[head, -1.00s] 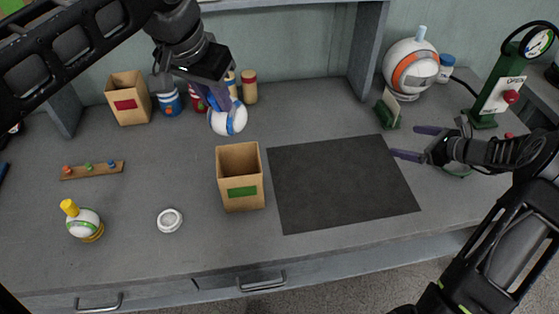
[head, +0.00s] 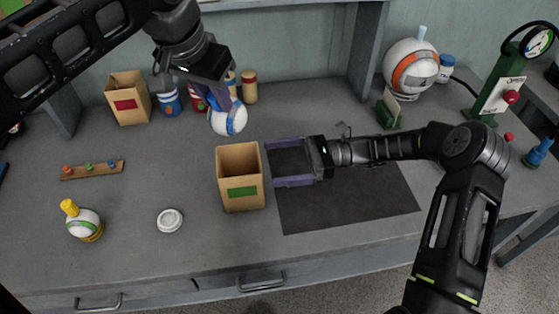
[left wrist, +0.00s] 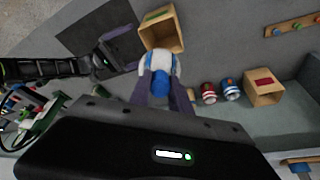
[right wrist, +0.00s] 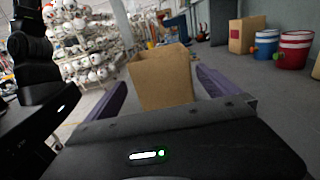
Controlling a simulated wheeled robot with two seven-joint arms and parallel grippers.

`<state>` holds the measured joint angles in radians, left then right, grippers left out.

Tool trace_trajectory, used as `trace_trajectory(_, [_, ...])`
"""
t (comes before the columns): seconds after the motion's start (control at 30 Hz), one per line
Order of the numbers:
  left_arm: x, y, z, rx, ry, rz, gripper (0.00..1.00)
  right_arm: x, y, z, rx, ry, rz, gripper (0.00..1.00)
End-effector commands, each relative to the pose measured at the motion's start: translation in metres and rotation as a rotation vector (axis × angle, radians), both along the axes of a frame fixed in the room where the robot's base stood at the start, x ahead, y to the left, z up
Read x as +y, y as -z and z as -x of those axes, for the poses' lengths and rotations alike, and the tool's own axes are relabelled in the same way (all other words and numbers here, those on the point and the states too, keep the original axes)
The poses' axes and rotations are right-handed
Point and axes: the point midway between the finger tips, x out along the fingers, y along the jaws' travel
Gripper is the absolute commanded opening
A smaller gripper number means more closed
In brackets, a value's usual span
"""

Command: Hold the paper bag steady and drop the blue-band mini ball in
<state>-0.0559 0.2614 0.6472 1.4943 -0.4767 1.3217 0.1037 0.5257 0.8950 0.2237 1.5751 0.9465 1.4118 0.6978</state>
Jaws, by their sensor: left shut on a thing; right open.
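The paper bag with a green label (head: 241,192) stands upright and open-topped at the middle of the table. Its plain side also shows in the right wrist view (right wrist: 163,80). My left gripper (head: 226,104) is shut on the white mini ball with a blue band (head: 228,121), held above and behind the bag; the ball also shows in the left wrist view (left wrist: 159,68). My right gripper (head: 268,164) is open, its fingers pointing left at the bag's right side. In the right wrist view the bag stands ahead, between the fingertips' directions; contact is unclear.
A second paper bag with a red label (head: 128,104) stands at the back left beside several small pots. A dark mat (head: 340,205) lies right of the green-label bag. A white ring (head: 170,220), a yellow-topped ball (head: 84,222) and a peg strip (head: 92,170) lie left.

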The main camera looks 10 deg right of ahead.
Motion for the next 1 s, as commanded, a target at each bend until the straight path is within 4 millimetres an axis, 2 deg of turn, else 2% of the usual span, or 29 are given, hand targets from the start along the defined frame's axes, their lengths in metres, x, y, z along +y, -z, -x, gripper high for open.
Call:
trace_trajectory(0.27, [0.000, 0.000, 0.000, -0.001, 0.000, 0.001, 0.00, 0.002, 0.000, 0.000, 0.001, 0.002, 0.001, 1.00])
trace_trajectory(0.43, [0.000, 0.000, 0.000, -0.001, 0.000, 0.001, 0.00, 0.015, 0.000, 0.000, 0.002, -0.001, 0.001, 1.00])
trace_trajectory(1.0, [0.000, 0.000, 0.000, -0.001, 0.000, 0.001, 0.00, 0.107, 0.001, -0.001, 0.002, 0.002, 0.001, 1.00])
